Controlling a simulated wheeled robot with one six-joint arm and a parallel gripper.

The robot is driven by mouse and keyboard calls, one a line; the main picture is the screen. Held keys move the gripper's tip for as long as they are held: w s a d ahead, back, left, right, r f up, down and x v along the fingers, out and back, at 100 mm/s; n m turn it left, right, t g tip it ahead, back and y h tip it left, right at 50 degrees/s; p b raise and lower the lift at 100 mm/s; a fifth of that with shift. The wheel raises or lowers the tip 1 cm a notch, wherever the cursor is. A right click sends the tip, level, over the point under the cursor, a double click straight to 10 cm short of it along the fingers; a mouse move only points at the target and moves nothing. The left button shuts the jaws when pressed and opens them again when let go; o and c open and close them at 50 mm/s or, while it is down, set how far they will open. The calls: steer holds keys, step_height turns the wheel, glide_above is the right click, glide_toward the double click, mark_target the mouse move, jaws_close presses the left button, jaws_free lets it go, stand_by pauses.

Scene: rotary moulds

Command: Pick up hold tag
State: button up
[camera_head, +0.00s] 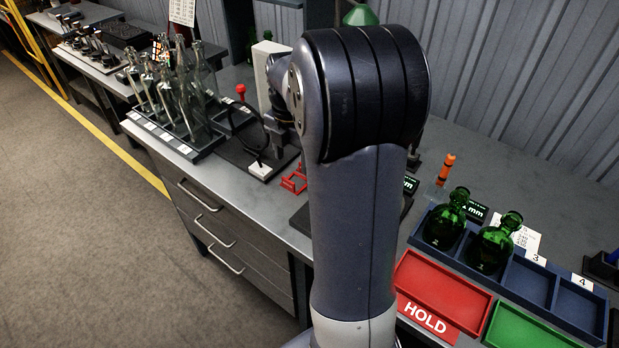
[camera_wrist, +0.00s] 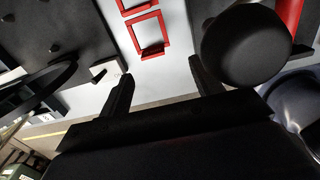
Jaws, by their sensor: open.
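A red open-framed piece (camera_head: 294,180), which looks like the hold tag, stands on the grey bench just left of my arm in the head view. No lettering on it can be read. In the wrist view the red frame (camera_wrist: 150,35) shows above and between the fingertips, apart from both. My gripper (camera_wrist: 158,80) is open, with nothing between its black fingers.
A black round knob-like part (camera_wrist: 243,46) lies close to the right finger. A dark stand with a ring (camera_head: 247,130) and a rack of clear bottles (camera_head: 180,125) are left. Right are a red HOLD tray (camera_head: 440,290), a green tray (camera_head: 525,330) and green bottles (camera_head: 445,222).

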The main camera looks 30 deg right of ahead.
mark_target(288, 181)
steer(key=f, duration=0.1)
steer(key=a+f, duration=0.1)
steer(key=f, duration=0.1)
steer(key=shift+w+a, duration=0.2)
steer(key=shift+a, duration=0.05)
steer(key=shift+d+f, duration=0.25)
steer(key=shift+f, duration=0.25)
steer(key=f, duration=0.3)
steer(key=f+p, duration=0.1)
steer(key=f, duration=0.1)
steer(key=shift+w, duration=0.3)
steer(key=c, duration=0.6)
